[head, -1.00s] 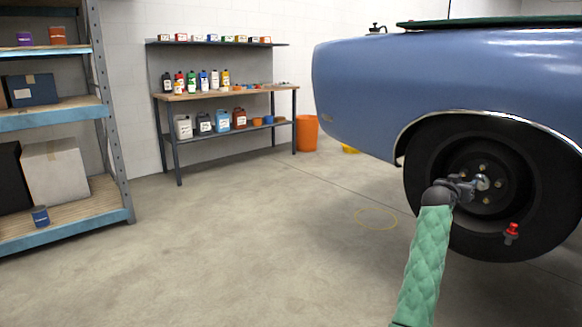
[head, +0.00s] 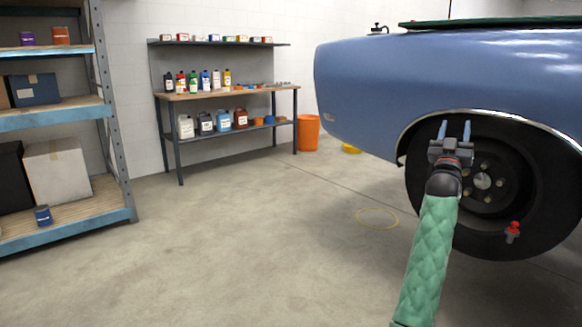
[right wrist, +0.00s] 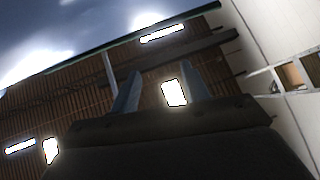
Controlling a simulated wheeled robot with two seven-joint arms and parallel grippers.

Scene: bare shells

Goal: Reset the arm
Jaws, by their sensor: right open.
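My right arm, in a green quilted sleeve, rises from the bottom right of the head view. My right gripper (head: 455,131) points upward in front of the blue car's wheel, with its two blue fingers apart and nothing between them. In the right wrist view the same gripper (right wrist: 160,88) shows its fingers apart against the ceiling and lights. My left gripper is not in view.
The blue car (head: 440,85) and its black wheel (head: 540,190) stand at the right, behind my right gripper. A red-capped item (head: 513,232) shows at the tyre's lower part. A shelf rack (head: 50,118) stands left, a workbench (head: 225,93) and orange bin (head: 308,133) at the back.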

